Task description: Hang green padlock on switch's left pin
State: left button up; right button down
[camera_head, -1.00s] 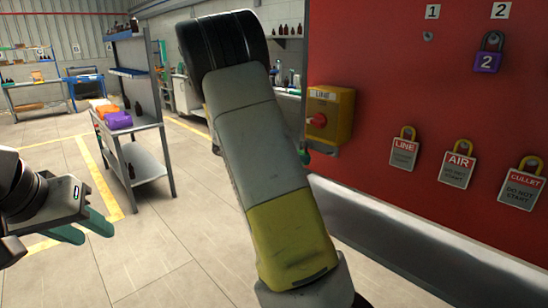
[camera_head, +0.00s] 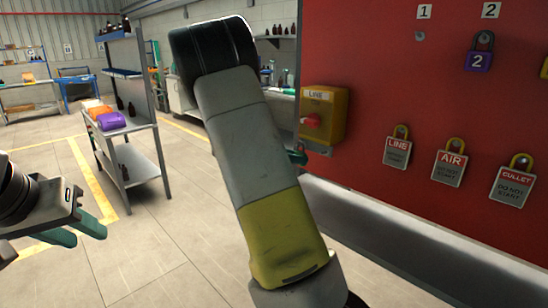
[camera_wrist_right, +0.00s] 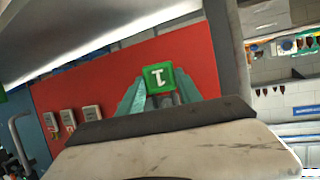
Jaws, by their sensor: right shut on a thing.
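The green padlock (camera_wrist_right: 158,78), marked with a white 1, is held between the teal fingers of my right gripper (camera_wrist_right: 160,92) in the right wrist view. Its shackle is not clearly visible. In the head view my right arm hides the padlock and most of that gripper; a bit of teal shows beside the arm, left of the switch. The switch (camera_head: 340,112) is a yellow box labelled LINE with a red knob, on the red wall. A small grey bracket shows below it; I cannot make out its left pin. My left gripper (camera_head: 80,228) is open and empty at the left edge.
Left of the red wall (camera_head: 400,80), a shelf cart (camera_head: 140,130) holds orange and purple items. On the wall hang a purple padlock (camera_head: 479,58) under label 2, an empty hook (camera_head: 418,36) under label 1, and tagged yellow padlocks. A pale ledge runs below.

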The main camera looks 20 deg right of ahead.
jog(key=c, duration=0.7)
grip_release()
jog(key=v, duration=0.8)
jog(key=s+a+f+n+g+y, duration=0.1)
jog(key=s+a+f+n+y, duration=0.15)
jog(key=s+n+y, duration=0.6)
jog(key=s+a+r+n+t+y, duration=0.1)
jog(key=s+a+r+n+y, duration=0.1)
jog(key=s+a+n, duration=0.1)
jog(key=s+a+r+n+t+y, duration=0.2)
jog(key=s+a, duration=0.4)
jog(key=s, duration=0.2)
jog(key=s+a+r+n+t+y, duration=0.2)
jog(key=s+a+n+y, duration=0.1)
jog(key=s, duration=0.3)
jog(key=shift+s+a+r+n, duration=0.1)
jog(key=shift+s+a+n, duration=0.2)
jog(key=shift+a, duration=0.4)
